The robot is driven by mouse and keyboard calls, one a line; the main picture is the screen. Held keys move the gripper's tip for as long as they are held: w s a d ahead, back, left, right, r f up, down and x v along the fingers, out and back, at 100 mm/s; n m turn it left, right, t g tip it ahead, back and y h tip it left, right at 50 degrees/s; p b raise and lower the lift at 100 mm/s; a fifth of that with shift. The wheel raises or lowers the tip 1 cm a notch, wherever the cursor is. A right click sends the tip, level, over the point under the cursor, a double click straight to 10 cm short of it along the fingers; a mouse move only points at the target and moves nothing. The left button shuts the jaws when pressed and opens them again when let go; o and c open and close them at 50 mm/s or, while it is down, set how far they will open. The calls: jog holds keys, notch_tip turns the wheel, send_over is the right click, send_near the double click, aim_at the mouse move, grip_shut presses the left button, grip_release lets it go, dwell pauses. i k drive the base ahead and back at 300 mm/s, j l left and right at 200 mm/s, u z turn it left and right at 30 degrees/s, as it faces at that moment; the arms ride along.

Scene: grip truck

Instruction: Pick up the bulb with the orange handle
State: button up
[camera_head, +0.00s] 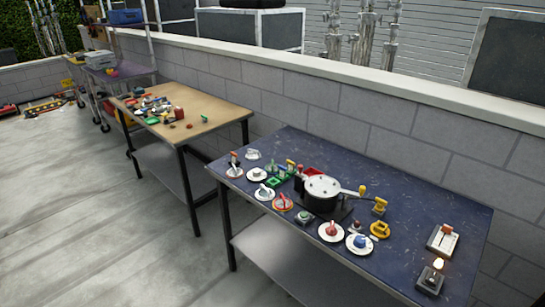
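I cannot tell for sure which of these is the bulb with the orange handle; no handle on the lit bulb can be made out. My gripper is not in view.
A pot-like device (322,188) stands mid-table among several small handles and valves on round plates, including a yellow one (379,229). A wooden-topped table (215,100) with small items stands further left. A block wall (350,107) runs behind.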

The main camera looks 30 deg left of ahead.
aim_at(234, 158)
jog(key=i+j+z, duration=0.2)
jog(key=j, duration=0.3)
jog(key=j+z, duration=0.25)
jog(key=j, duration=0.2)
jog(key=i+j+z, duration=0.2)
jog(key=j, duration=0.35)
jog(key=i+j, duration=0.1)
jog(key=j, duration=1.6)
jog(key=i+j, duration=0.15)
jog(key=j, duration=1.55)
jog(key=i+j, duration=0.15)
jog(key=j, duration=0.7)
